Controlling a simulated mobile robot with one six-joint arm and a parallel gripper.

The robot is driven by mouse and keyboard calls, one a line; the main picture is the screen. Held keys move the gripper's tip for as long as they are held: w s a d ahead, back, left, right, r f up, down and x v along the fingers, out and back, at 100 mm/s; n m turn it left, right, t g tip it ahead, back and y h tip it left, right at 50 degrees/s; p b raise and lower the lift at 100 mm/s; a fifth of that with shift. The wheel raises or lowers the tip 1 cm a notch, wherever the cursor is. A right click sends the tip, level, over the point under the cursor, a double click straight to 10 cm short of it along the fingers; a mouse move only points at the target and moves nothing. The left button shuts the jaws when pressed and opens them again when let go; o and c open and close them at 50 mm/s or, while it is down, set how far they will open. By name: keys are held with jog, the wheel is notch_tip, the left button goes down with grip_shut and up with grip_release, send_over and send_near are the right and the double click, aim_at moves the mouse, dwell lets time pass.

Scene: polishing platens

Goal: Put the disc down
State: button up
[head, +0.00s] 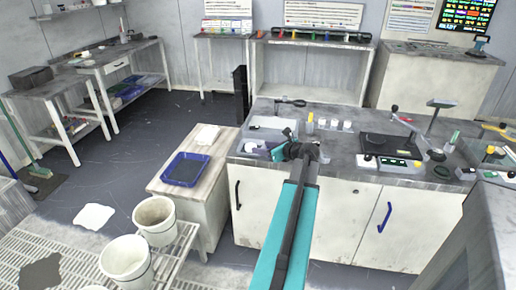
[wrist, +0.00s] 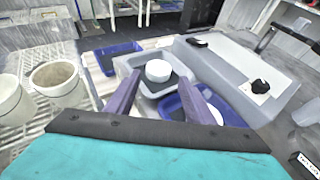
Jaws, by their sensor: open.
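A white round disc (wrist: 158,70) sits in a shallow grey tray (wrist: 126,64) in the wrist view, upper middle. My gripper (wrist: 161,84) is open, its two dark purple fingers spread apart. The disc shows just beyond and between the fingertips, and I see no finger touching it. In the head view my gripper (head: 285,151) is over the left part of the grey counter (head: 345,165). I cannot make out the disc clearly there.
A blue tray (head: 186,169) lies on a low cabinet left of the counter. Two white buckets (head: 155,219) stand at lower left. A dark scale-like device (head: 388,148) and small jars (head: 334,124) stand on the counter.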

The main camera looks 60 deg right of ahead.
jog(key=shift+v, duration=2.45)
